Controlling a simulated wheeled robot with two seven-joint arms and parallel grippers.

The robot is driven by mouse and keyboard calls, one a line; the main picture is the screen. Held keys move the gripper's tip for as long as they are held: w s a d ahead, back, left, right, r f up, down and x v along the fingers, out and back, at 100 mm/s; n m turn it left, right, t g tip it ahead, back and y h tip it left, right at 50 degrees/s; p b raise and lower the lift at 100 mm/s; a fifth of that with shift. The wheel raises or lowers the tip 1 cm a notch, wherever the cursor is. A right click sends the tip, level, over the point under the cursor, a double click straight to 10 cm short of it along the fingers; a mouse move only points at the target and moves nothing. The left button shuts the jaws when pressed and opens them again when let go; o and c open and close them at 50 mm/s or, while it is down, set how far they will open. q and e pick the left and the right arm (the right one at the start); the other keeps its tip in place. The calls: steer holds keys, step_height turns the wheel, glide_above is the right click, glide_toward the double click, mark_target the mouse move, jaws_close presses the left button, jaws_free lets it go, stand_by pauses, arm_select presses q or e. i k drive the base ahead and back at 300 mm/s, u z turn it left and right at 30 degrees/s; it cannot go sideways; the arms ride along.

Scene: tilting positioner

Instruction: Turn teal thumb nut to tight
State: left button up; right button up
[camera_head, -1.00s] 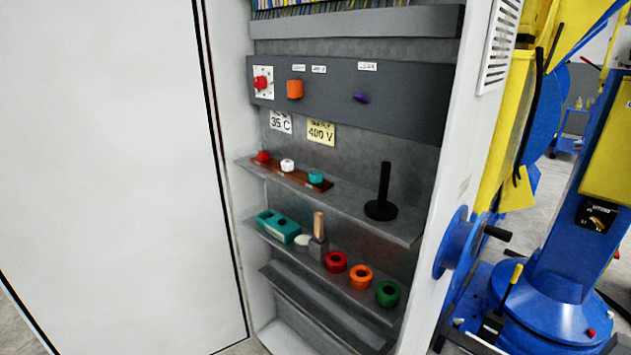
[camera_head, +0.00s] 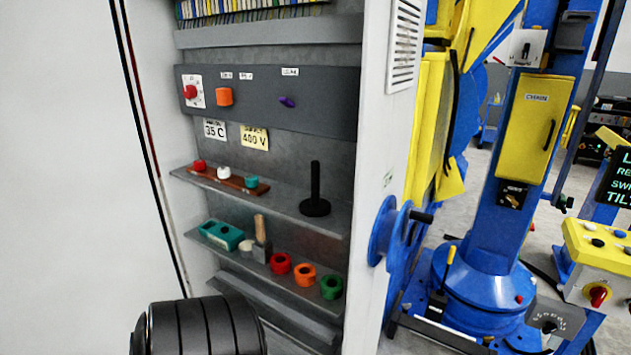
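A small teal knob-like piece (camera_head: 251,182), which looks like the teal thumb nut, sits at the right end of a brown strip (camera_head: 231,182) on the cabinet's upper shelf. A white piece (camera_head: 223,172) and a red piece (camera_head: 199,165) sit on the same strip to its left. The teal piece is too small to tell how tight it is. Neither of my grippers is in view. A black ribbed rounded part at the bottom left looks like my own arm.
A black post on a round base (camera_head: 315,205) stands on the upper shelf, right of the strip. The blue positioner (camera_head: 485,285) stands right of the cabinet.

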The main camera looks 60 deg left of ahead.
mark_target(251, 180)
steer(key=z, duration=0.1)
steer(key=i, duration=1.25)
steer(key=u, duration=2.25)
